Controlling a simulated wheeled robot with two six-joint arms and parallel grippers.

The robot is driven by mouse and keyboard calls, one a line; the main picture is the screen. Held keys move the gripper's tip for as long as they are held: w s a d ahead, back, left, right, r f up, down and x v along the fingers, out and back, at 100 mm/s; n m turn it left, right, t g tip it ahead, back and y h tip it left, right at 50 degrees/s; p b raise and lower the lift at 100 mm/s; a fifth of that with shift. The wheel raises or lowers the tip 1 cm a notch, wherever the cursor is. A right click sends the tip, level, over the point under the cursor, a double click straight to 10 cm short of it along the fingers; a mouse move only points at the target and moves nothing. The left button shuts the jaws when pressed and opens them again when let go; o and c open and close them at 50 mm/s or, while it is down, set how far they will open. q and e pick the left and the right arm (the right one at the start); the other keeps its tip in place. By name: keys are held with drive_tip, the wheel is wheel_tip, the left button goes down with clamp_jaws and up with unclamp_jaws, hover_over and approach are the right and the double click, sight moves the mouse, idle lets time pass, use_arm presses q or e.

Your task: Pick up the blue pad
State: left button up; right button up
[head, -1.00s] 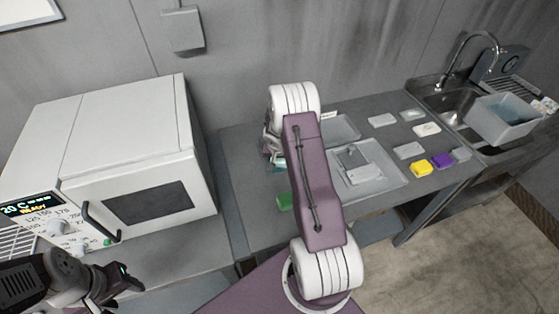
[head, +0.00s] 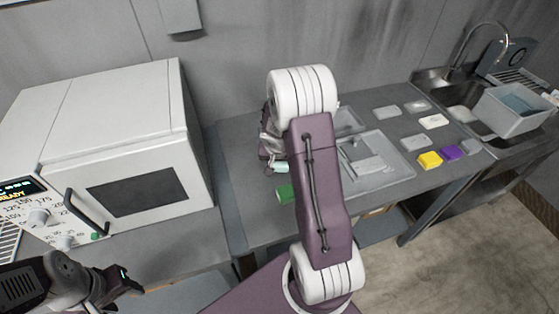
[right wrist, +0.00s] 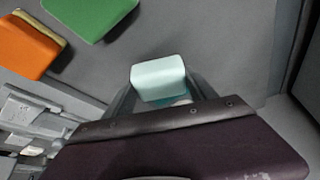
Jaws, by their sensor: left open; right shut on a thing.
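A pale blue-green pad (right wrist: 158,78) is between the fingers of my right gripper (right wrist: 163,98), which is shut on it. In the head view the pad (head: 281,168) shows as a small pale patch below my right wrist, which hides much of that gripper. I cannot tell whether the pad touches the table. My left gripper (head: 130,281) is open and empty, in front of the oven at the lower left.
A green pad (head: 285,193) lies close by; an orange pad (right wrist: 29,46) shows in the right wrist view. The white oven (head: 110,145) stands left. A bin (head: 515,114) sits by the sink.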

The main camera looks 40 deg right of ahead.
sight(279, 164)
drive_tip(key=shift+s+a, duration=0.45)
drive_tip(key=shift+s, duration=0.1)
wheel_tip(279, 164, up, 7)
drive_tip(key=p, duration=0.5)
drive_tip(key=shift+w+d, duration=0.1)
drive_tip(key=shift+d, duration=0.05)
use_arm(q)
wheel_tip(279, 164, up, 6)
drive_tip(key=p, duration=0.2)
drive_tip(key=shift+r, duration=0.2)
use_arm(e)
wheel_tip(279, 164, up, 7)
drive_tip(key=shift+f, duration=0.1)
